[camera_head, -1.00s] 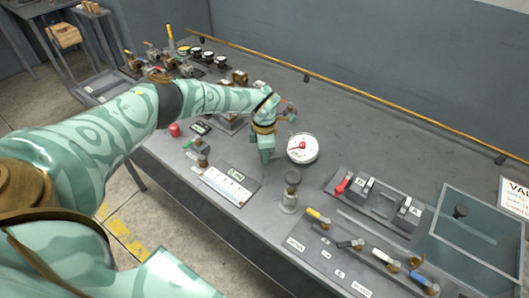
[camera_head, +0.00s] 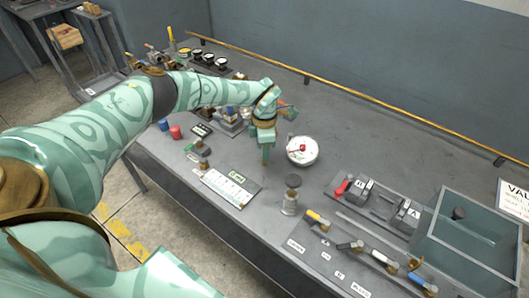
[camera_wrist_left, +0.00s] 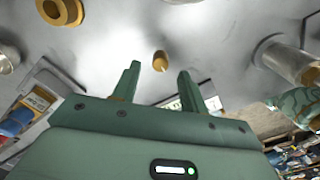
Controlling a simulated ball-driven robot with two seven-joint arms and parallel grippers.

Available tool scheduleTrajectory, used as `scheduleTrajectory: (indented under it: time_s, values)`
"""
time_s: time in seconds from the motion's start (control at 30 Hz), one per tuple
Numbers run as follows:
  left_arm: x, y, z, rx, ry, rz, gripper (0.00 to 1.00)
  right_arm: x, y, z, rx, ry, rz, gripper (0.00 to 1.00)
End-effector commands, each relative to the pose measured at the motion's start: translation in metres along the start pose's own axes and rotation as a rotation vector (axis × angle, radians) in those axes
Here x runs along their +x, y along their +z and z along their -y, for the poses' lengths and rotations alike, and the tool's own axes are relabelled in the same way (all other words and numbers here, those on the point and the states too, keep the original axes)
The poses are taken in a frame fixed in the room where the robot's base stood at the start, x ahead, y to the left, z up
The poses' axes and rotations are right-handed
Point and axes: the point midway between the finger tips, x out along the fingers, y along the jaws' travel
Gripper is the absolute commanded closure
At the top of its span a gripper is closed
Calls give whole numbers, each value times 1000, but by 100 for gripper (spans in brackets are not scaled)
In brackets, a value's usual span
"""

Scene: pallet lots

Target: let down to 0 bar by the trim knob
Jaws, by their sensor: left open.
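A round white dial gauge (camera_head: 302,157) with a red mark near its middle stands on the grey bench; its reading is too small to tell. A dark round knob (camera_head: 293,181) sits on a silver post in front of the gauge; I cannot tell whether it is the trim knob. My left gripper (camera_head: 266,157) points down just left of the gauge, apart from the dark knob. In the left wrist view its two fingers (camera_wrist_left: 157,85) are apart and empty, with a small brass peg (camera_wrist_left: 160,61) beyond the gap. My right gripper is not in view.
A row of coloured-handled levers (camera_head: 349,245) lies at the front right. Behind it are a red lever (camera_head: 343,187) and a glass-sided box (camera_head: 470,245). A white chart plate (camera_head: 229,187) lies left of the knob. The bench behind the gauge is clear up to a brass rail (camera_head: 350,93).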

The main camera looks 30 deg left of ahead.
Motion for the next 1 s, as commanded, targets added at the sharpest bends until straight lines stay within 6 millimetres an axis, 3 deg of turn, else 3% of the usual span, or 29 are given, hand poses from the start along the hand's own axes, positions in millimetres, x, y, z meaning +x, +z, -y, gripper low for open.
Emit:
scheduleTrajectory:
  time_s: [0.1,0.4,0.6,1.0]
  values:
    - [-39,1,-2,1,6,6,57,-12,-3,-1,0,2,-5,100]
    - [-110,0,-1,0,3,3,57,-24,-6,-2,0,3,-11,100]
    - [-129,0,0,1,1,2,57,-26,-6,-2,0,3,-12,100]
    - [-130,0,0,1,0,1,57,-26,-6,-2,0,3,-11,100]
